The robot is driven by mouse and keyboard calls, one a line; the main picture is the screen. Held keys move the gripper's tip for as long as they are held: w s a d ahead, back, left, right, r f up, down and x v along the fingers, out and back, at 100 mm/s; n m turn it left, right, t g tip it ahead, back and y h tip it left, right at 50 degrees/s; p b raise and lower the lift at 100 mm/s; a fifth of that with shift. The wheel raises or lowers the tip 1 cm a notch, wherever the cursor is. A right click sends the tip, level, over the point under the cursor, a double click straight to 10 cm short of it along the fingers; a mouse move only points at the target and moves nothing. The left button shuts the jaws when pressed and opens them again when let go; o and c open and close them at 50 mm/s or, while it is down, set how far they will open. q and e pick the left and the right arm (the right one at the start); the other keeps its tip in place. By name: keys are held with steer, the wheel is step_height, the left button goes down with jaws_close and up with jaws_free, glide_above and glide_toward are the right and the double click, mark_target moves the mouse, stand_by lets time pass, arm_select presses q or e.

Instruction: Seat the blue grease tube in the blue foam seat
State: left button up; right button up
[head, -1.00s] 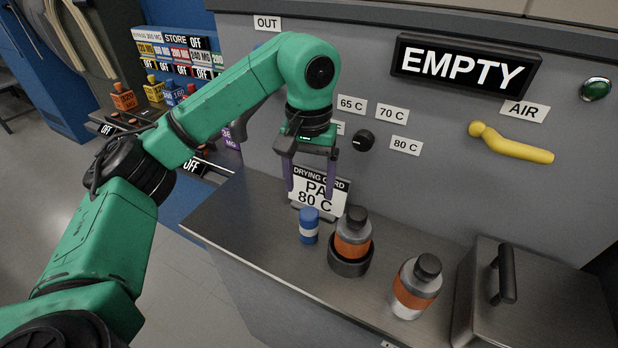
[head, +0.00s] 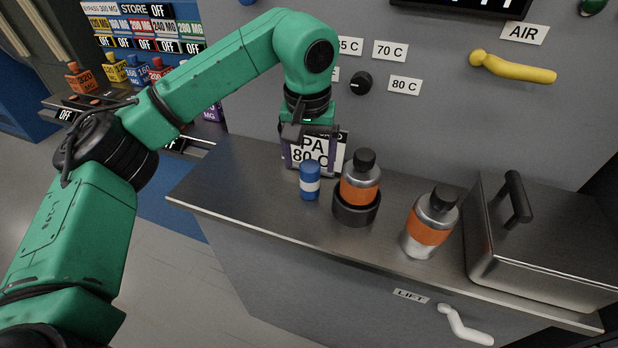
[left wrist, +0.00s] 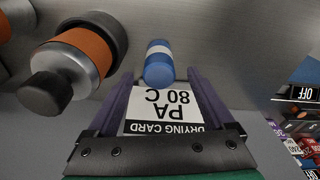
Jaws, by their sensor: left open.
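The blue grease tube (head: 310,183), blue with a white band, stands upright on the steel counter. It also shows in the left wrist view (left wrist: 158,63), just at the fingertips and in line with the gap between them. My left gripper (head: 311,165) is open and points down, its dark purple fingers apart by the tube and in front of the drying card. In the left wrist view the open fingers (left wrist: 160,78) hold nothing. I cannot make out the blue foam seat in these frames. My right gripper is not in view.
An orange-banded bottle (head: 360,180) stands in a dark round holder (head: 356,209) right of the tube. Another orange-banded bottle (head: 431,225) and a lidded steel box (head: 540,235) stand further right. The drying card (head: 318,150) stands behind. The counter's left part (head: 225,180) is clear.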

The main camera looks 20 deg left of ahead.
mark_target(310, 180)
arm_select(q)
steer(key=f, duration=0.4)
steer(key=shift+w+d+f+p, duration=0.1)
steer(key=shift+w+p, duration=0.2)
steer(key=shift+p, duration=0.05)
steer(key=shift+s, duration=0.15)
steer(key=c, duration=1)
jaws_close()
